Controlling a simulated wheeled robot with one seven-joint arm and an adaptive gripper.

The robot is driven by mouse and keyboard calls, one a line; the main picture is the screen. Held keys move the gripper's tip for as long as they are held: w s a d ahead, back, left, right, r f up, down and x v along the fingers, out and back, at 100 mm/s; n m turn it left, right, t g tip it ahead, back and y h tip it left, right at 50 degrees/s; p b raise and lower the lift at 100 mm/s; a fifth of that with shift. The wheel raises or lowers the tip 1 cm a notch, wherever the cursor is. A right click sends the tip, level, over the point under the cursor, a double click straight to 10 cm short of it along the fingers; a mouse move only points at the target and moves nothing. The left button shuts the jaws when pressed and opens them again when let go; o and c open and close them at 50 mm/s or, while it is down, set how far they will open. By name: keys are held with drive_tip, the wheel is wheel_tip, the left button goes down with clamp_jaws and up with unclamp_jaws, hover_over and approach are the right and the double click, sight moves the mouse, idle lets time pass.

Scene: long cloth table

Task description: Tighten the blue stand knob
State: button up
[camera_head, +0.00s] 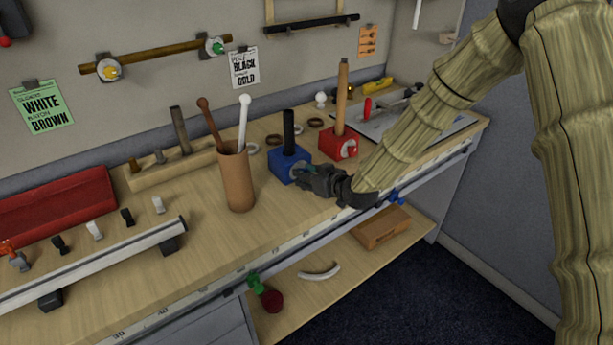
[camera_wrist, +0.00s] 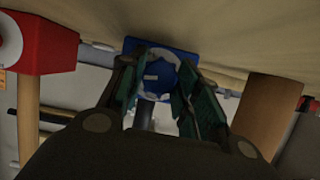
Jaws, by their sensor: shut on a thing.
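The blue stand (camera_head: 287,164) is a block on the workbench with a black upright post (camera_head: 289,130) in it. Its front face bears the blue knob (camera_wrist: 160,76), which shows in the wrist view with a pale ring behind it. In the head view my gripper hides most of the knob. My gripper (camera_head: 308,174) reaches the front of the stand from the right. In the wrist view its two green-padded fingers (camera_wrist: 160,92) lie on either side of the knob, shut on it.
A red stand (camera_head: 338,145) with a wooden post is close by on the right. A brown cup (camera_head: 236,178) holding two sticks stands on the left. Rings lie behind the stands. The bench's front edge and a lower shelf (camera_head: 340,262) are below my gripper.

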drive_tip(key=shift+d+m+g+y, duration=0.1)
drive_tip(key=shift+m+g+y, duration=0.3)
drive_tip(key=shift+m+y, duration=0.65)
drive_tip(key=shift+m, duration=0.25)
drive_tip(key=o, duration=1)
drive_tip(key=shift+o, duration=0.2)
drive_tip(key=shift+h, duration=0.25)
drive_tip(key=shift+n, duration=0.5)
drive_tip(key=shift+n+t+h, duration=0.4)
drive_tip(key=shift+n+h, duration=0.5)
